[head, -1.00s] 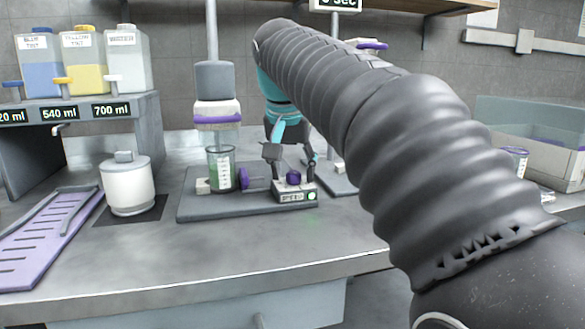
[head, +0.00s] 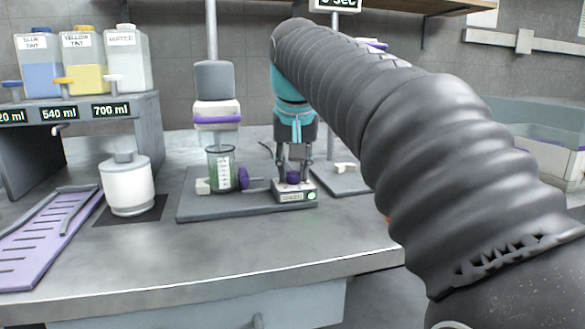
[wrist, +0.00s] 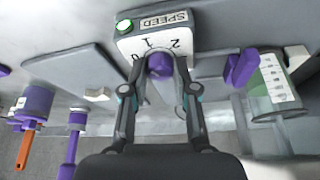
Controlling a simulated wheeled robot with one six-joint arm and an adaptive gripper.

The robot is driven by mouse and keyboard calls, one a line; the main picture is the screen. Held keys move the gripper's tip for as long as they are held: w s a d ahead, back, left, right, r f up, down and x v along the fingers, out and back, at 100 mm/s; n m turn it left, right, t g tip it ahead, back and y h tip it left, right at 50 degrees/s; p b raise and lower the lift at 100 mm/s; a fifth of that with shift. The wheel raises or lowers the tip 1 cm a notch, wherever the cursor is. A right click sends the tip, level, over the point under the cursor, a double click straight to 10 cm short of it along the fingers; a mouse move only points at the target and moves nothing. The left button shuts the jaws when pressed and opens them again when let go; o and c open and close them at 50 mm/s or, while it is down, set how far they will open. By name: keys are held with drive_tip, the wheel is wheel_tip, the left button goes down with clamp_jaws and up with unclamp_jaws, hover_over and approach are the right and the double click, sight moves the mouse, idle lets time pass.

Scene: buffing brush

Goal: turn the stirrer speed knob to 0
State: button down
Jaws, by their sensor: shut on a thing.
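The stirrer speed knob (head: 293,178) is purple and sits on top of a small white control box (head: 296,193) with a lit green button. In the wrist view the knob (wrist: 160,66) is between the fingers of my gripper (wrist: 160,72), which are shut on it. The box face (wrist: 157,38) there reads SPEED, with 0, 1 and 2 around the knob. The knob's pointer mark is hidden or too small to tell. In the head view my gripper (head: 293,172) points down over the box. A beaker (head: 221,170) of green liquid stands left of it under the stirrer head.
A purple side knob (head: 244,178) lies between beaker and box, close to my gripper. The stirrer post (head: 212,40) rises behind the beaker. A white pot (head: 127,186) and a purple rack (head: 45,235) are at left. The front counter is clear.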

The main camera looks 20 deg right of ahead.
drive_tip(key=n+y, duration=0.1)
drive_tip(key=n, duration=0.3)
drive_tip(key=shift+d+y, duration=0.2)
drive_tip(key=shift+y, duration=0.2)
drive_tip(key=n+y, duration=0.1)
drive_tip(key=n, duration=0.3)
drive_tip(key=shift+n+g, duration=0.3)
drive_tip(key=shift+g, duration=0.1)
drive_tip(key=c, duration=0.9)
unclamp_jaws()
drive_tip(key=shift+y, duration=0.3)
drive_tip(key=shift+r, duration=0.15)
drive_tip(key=v, duration=1.1)
drive_tip(key=shift+r, duration=0.35)
drive_tip(key=shift+s+n, duration=0.1)
drive_tip(key=shift+n, duration=0.2)
